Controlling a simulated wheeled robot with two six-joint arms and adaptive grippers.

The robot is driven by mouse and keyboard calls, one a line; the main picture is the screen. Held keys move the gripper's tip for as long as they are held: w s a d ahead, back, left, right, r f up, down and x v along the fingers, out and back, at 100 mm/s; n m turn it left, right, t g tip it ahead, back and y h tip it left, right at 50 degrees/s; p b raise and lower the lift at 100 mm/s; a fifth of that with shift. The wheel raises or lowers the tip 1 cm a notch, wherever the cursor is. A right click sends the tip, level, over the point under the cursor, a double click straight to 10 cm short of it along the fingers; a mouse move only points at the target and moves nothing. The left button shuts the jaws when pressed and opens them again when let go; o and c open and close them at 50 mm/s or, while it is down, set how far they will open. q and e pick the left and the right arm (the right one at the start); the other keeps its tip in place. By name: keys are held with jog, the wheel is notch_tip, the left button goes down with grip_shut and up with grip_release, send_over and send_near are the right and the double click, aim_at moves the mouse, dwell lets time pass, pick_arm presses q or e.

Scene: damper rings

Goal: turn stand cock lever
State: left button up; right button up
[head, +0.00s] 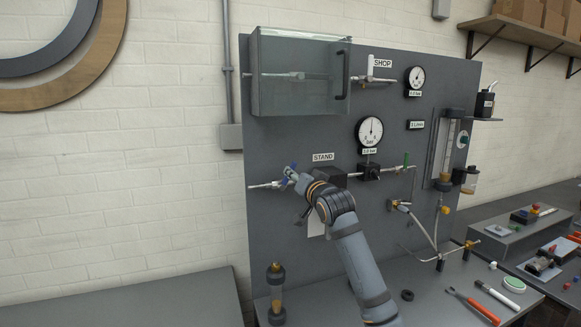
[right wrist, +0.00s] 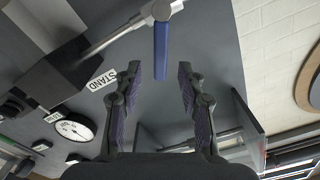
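The stand cock's blue lever (head: 291,171) is on the horizontal pipe (head: 262,186) left of the STAND label (head: 323,157). In the right wrist view the blue lever (right wrist: 160,50) hangs off the silver valve body (right wrist: 161,9), roughly square to the pipe. My right gripper (right wrist: 158,74) is open, with one finger on each side of the lever's free end in the picture. A gap shows on both sides, and I see no contact. In the head view my right gripper (head: 301,184) is at the cock and partly hides it. My left gripper is out of view.
A glass case (head: 298,75) covers the SHOP pipe above. A dark block (head: 331,177) and a gauge (head: 369,132) are right of the cock. A sight glass (head: 276,290) stands below on the bench. Tools and a pen lie at the right.

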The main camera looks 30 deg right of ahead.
jog(key=w, duration=0.1)
jog(key=w+p, duration=0.1)
jog(key=w, duration=0.3)
jog(key=shift+w+d+p, duration=0.2)
jog(key=shift+d+p, duration=0.05)
jog(key=shift+p, duration=0.1)
jog(key=shift+c, duration=0.3)
grip_shut()
